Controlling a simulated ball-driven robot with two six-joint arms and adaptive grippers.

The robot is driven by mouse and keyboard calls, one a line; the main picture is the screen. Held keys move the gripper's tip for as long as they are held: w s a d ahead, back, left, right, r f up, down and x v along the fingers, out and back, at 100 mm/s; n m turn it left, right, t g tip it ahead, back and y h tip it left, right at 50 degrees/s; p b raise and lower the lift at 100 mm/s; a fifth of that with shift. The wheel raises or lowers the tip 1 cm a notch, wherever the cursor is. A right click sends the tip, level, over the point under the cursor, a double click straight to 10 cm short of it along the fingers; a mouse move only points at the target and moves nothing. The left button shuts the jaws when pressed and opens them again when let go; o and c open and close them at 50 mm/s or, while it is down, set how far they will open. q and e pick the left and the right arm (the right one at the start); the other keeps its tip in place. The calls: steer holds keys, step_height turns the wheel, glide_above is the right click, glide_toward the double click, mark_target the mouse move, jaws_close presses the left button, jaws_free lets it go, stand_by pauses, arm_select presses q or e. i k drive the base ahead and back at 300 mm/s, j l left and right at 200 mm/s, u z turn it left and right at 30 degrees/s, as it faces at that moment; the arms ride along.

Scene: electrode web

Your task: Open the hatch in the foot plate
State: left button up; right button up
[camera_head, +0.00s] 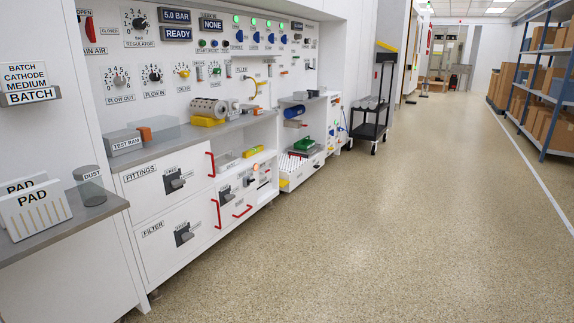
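No part is plainly marked as the foot plate or its hatch, and I cannot tell which panel it is. The white machine front has a closed panel labelled FITTINGS (165,180) above another closed panel labelled FILTER (178,236), each with a dark latch. An upright red handle (211,165) is right of FITTINGS, and a second upright red handle (217,214) is right of FILTER. A slanted red handle (242,211) sits on a low white panel farther right, below a dark latch (225,193). Neither of my grippers shows.
A grey counter (100,212) with PAD boxes (35,208) and a DUST jar (89,186) stands at the near left. A white tray (301,170) juts out low beyond the machine. A black cart (371,120) stands farther back. The speckled floor (380,220) to the right is clear.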

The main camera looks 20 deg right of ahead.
mark_target(289, 163)
steer(key=i+l+z, duration=0.9)
steer(key=i, duration=0.25)
steer(key=i+z, duration=0.35)
steer(key=i, duration=0.3)
steer(key=i+j+z, duration=0.15)
steer(key=i+z, duration=0.25)
steer(key=i, duration=0.2)
steer(key=i+u, duration=0.15)
steer(key=i, duration=0.35)
steer(key=i+u, duration=0.2)
steer(key=i, duration=0.3)
steer(key=i+l+u, duration=0.15)
steer(key=i, duration=0.35)
steer(key=i+l+u, duration=0.2)
steer(key=i, duration=0.25)
steer(key=i+l+u, duration=0.15)
steer(key=i, duration=0.35)
